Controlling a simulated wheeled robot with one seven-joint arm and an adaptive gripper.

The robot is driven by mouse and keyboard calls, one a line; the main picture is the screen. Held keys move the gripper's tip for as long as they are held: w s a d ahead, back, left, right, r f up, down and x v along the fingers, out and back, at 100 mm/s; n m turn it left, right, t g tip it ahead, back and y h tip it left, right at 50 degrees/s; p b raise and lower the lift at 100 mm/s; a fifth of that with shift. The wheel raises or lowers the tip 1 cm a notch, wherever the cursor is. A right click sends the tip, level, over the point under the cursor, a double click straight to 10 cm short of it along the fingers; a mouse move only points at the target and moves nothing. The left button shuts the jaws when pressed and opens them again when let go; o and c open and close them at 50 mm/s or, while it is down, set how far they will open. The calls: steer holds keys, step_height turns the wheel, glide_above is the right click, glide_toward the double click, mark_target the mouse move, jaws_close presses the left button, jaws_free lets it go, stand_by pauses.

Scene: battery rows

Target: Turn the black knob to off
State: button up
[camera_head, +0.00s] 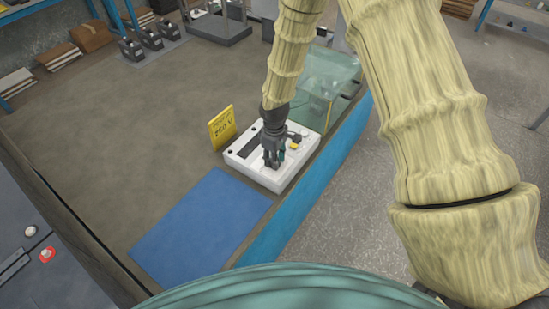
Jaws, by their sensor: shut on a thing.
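A white box (284,178) lies on the bench near its blue front edge. It has a dark rectangular window, small dark spots near its corners and a small yellow part (294,146) beside my gripper. My gripper (271,161) points down onto the middle of the box, its fingers close together and shut on the black knob. The fingers hide the knob, so I cannot see which way it points.
A yellow sign reading 250 V (222,128) stands left of the box. A clear glass case (330,75) stands close behind it. A blue mat (200,226) lies in front, bare. Several dark weights stand at the far left; the bench's middle is clear.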

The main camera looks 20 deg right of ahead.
steer(key=shift+w, duration=0.15)
steer(key=o, duration=1)
steer(key=shift+a, duration=0.1)
step_height(320, 180, up, 12)
stand_by(0.6)
